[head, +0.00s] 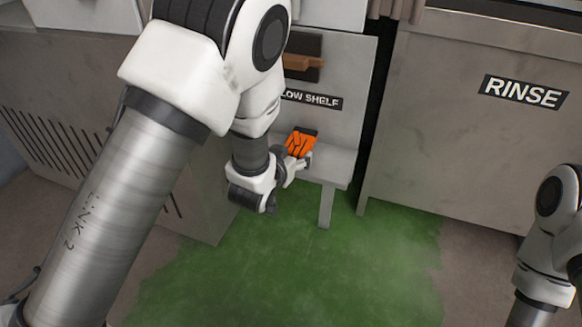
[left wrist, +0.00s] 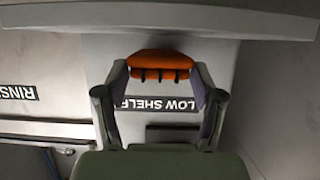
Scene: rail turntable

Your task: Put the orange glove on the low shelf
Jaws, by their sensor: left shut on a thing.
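The orange glove (head: 300,143) with a dark cuff is between the fingers of my left gripper (head: 297,163), which is shut on it. The left wrist view, upside down, shows the glove (left wrist: 160,62) between the two fingertips (left wrist: 160,76). The low shelf (head: 335,164) is a pale ledge under the LOW SHELF label (head: 312,99); the glove is over its left part in the head view. In the wrist view a narrow gap shows between glove and shelf (left wrist: 215,22). My right gripper is out of view; only part of its arm shows.
Above the label is a dark recess with a wooden piece (head: 303,62). A grey cabinet marked RINSE (head: 522,92) stands to the right. A vented grey panel (head: 60,130) is at the left.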

